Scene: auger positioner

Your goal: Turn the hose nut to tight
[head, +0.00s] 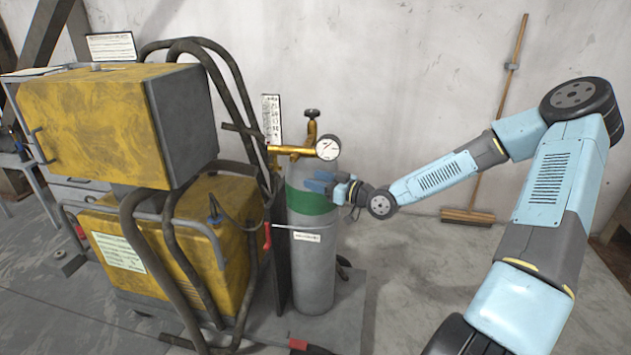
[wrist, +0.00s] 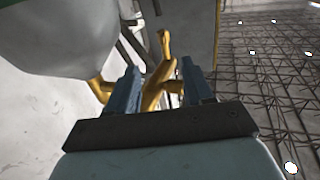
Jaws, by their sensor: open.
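A grey gas cylinder (head: 313,257) with a green band stands upright on the cart. Brass fittings (head: 290,150) with a round gauge (head: 328,147) and a brass valve knob (head: 312,114) sit at its top. I cannot single out the hose nut among them. No contact is visible.
A yellow machine (head: 95,120) with dark hoses (head: 165,235) stands left of the cylinder. A white card (head: 271,118) stands behind the fittings. A broom (head: 490,150) leans on the back wall. The floor right of the cylinder is mostly clear.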

